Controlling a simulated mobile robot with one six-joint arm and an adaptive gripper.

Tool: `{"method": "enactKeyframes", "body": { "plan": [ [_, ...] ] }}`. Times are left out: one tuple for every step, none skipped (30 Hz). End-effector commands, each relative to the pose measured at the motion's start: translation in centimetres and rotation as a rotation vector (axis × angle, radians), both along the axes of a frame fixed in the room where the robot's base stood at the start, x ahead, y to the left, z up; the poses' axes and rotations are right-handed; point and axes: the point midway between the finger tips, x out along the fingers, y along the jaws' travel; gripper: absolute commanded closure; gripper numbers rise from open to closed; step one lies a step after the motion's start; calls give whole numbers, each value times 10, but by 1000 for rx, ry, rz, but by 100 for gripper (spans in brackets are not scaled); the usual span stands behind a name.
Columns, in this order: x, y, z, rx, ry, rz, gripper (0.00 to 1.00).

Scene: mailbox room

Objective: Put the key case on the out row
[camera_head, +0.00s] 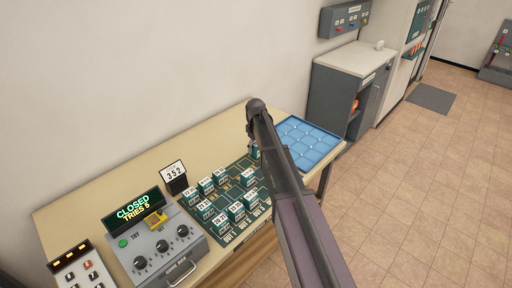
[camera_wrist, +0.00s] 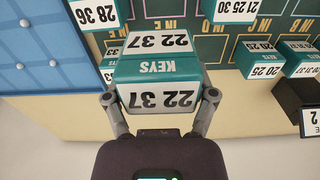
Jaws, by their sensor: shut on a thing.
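The teal key case (camera_wrist: 155,68) with white labels reading "22 37" is between the two fingers of my gripper (camera_wrist: 160,98) in the wrist view. My gripper is shut on it. In the head view my arm mostly hides the case. The dark green board (camera_head: 232,179) lies on the table with several similar numbered key cases standing on it. The out row (camera_head: 243,226), marked OUT 1, OUT 2 and OUT 3, runs along the board's near edge. My gripper is over the board's far right side, near the blue tray. I cannot tell whether the held case touches the board.
A blue tray (camera_head: 306,143) lies on the table right of the board. Left of the board stand a "352" sign (camera_head: 174,173) and a grey console (camera_head: 158,245) reading "CLOSED TRIES 5". Other key cases (camera_wrist: 264,65) stand close to the held one.

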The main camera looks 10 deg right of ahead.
Motion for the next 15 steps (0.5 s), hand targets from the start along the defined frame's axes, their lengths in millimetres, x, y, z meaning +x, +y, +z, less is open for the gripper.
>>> {"method": "enactKeyframes", "body": {
  "plan": [
    [0,0,0,0,0,0,84],
    [0,0,0,0,0,0,84],
    [0,0,0,0,0,0,84],
    [0,-1,0,0,0,0,84],
    [-1,-2,0,0,0,0,84],
    [-1,-4,0,0,0,-1,84],
    [-2,-6,0,0,0,-1,84],
    [-3,-8,0,0,0,-2,84],
    [-5,-13,1,0,0,-2,84],
    [-6,-17,1,0,0,-2,84],
    [-8,-21,1,0,0,-2,84],
    [-10,-27,1,0,0,-1,84],
    [-12,-32,1,0,1,-2,84],
    [-15,-38,1,0,1,-2,84],
    [-18,-47,2,0,1,-2,84]
  ]
}}
